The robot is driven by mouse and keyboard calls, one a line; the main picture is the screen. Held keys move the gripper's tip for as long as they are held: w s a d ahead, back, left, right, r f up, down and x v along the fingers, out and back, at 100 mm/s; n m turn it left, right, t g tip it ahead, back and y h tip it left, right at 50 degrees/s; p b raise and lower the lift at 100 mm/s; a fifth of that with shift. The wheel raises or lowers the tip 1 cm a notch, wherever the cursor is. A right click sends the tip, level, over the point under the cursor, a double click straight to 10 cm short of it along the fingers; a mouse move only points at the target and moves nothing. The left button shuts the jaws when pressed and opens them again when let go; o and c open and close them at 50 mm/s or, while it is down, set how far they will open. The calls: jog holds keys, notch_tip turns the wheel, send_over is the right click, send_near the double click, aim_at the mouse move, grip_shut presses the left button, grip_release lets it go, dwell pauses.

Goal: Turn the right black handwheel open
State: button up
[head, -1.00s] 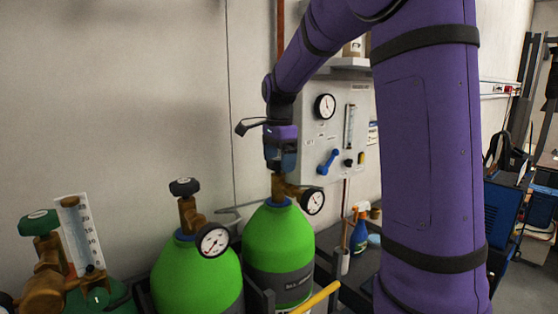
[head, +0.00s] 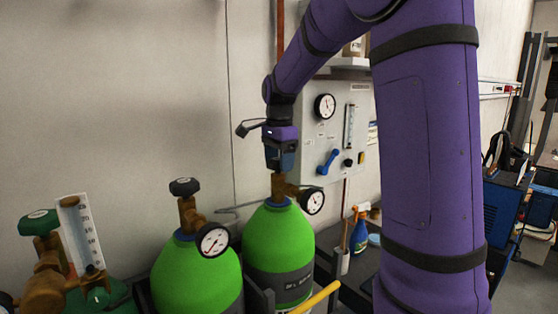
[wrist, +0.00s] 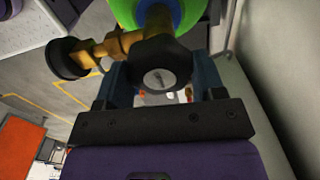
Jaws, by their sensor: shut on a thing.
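The right black handwheel (wrist: 160,65) sits on top of the brass valve (wrist: 112,45) of the right green cylinder (head: 278,240). In the wrist view it lies between the two blue fingers of my gripper (wrist: 162,78), which is shut on it from both sides. In the head view my gripper (head: 280,166) points down over the brass valve stem, and its fingers hide the handwheel. A round gauge (head: 312,201) sticks out to the right of this valve. Another black handwheel (head: 185,187) tops the left green cylinder (head: 197,280), clear of my gripper.
A grey wall panel (head: 345,120) with a gauge and a blue lever stands behind my gripper. A yellow bar (head: 315,298) runs in front of the right cylinder. A green-capped valve (head: 38,222) with a flow tube is at the far left. A spray bottle (head: 359,235) stands at right.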

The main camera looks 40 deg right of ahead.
jog(key=n, duration=1.1)
jog(key=shift+w, duration=0.15)
jog(key=n, duration=0.5)
jog(key=shift+a+n, duration=0.1)
jog(key=shift+n, duration=0.3)
jog(key=n, duration=0.6)
jog(key=shift+a, duration=0.1)
jog(key=o, duration=0.9)
jog(key=shift+o, duration=0.2)
jog(key=shift+r, duration=0.1)
